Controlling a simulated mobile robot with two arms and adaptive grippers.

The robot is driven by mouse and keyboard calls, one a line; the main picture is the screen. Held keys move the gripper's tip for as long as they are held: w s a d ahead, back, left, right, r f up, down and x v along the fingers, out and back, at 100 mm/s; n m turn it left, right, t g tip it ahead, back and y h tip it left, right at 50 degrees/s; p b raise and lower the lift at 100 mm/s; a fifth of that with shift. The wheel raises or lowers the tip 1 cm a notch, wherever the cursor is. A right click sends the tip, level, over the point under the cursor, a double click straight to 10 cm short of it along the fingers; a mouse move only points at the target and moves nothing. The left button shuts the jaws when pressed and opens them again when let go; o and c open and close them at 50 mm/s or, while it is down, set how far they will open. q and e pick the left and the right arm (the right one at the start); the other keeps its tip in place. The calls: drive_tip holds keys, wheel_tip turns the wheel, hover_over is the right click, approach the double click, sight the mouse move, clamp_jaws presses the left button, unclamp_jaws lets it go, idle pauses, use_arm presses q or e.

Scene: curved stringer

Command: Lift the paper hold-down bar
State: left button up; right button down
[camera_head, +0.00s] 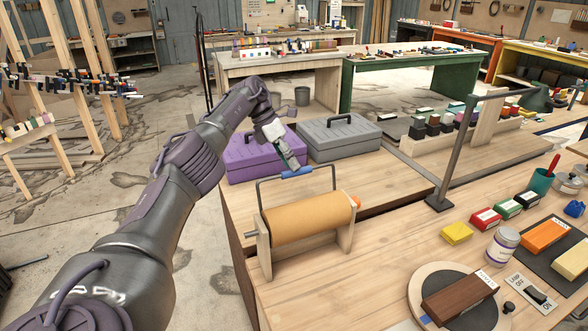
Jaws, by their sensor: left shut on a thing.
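The paper hold-down bar (325,168) is a thin dark frame with a blue grip (297,172) along its top. It stands raised above a roll of brown paper (308,219) in a wooden stand (262,257) on the near workbench. My left gripper (292,167) reaches in from the upper left and is shut on the bar at its blue grip. The fingertips are small here and partly merge with the grip. My right gripper is not in view.
A purple toolbox (240,160) and a grey toolbox (342,138) stand just behind the roll. A dark upright post (455,150) rises to its right. A yellow block (456,233), small boxes and a round turntable (420,285) lie farther right. Bare benchtop (345,290) lies in front.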

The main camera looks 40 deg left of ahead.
use_arm(q)
drive_tip(key=v, duration=0.4)
drive_tip(key=shift+s+a+r, duration=0.25)
drive_tip(key=shift+a, duration=0.1)
